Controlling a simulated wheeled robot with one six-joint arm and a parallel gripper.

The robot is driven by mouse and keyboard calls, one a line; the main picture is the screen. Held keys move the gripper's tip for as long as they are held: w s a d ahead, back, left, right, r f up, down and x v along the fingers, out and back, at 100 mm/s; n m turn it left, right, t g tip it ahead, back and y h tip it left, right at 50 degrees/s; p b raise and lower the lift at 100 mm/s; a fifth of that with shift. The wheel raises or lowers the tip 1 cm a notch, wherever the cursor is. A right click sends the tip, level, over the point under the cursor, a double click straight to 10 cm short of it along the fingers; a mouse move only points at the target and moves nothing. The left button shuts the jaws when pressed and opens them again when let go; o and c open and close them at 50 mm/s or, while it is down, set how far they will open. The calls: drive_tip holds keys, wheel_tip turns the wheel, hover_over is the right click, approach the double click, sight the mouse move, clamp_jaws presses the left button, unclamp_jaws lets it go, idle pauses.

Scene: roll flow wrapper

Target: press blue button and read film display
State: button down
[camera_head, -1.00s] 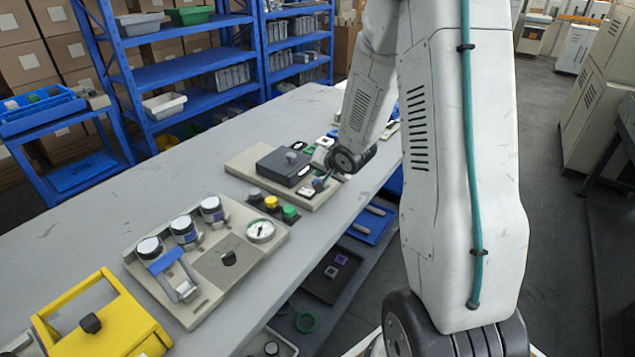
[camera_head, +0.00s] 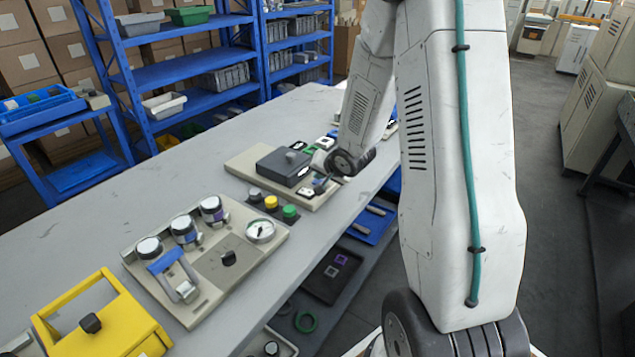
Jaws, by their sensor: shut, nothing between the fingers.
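A beige panel (camera_head: 243,166) lies on the grey table and carries a dark box (camera_head: 284,168) with a small knob on top. Small black-and-white parts lie around the box's right side. My gripper (camera_head: 318,187) is low over the panel's near right corner, just right of the dark box. It looks shut and empty, and is small and partly hidden by my wrist. I cannot make out a blue button; one may be hidden under my gripper. I cannot tell which small part is the film display, and no reading is legible.
Black, yellow (camera_head: 271,203) and green buttons stand left of my gripper. A second beige panel (camera_head: 232,268) holds several round jars and a gauge (camera_head: 260,230). A yellow frame (camera_head: 110,312) is at lower left. The table (camera_head: 130,215) is clear along its far side.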

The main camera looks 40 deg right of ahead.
drive_tip(key=shift+f, duration=0.45)
idle(0.5)
drive_tip(key=shift+r, duration=0.9)
drive_tip(key=shift+r, duration=2.5)
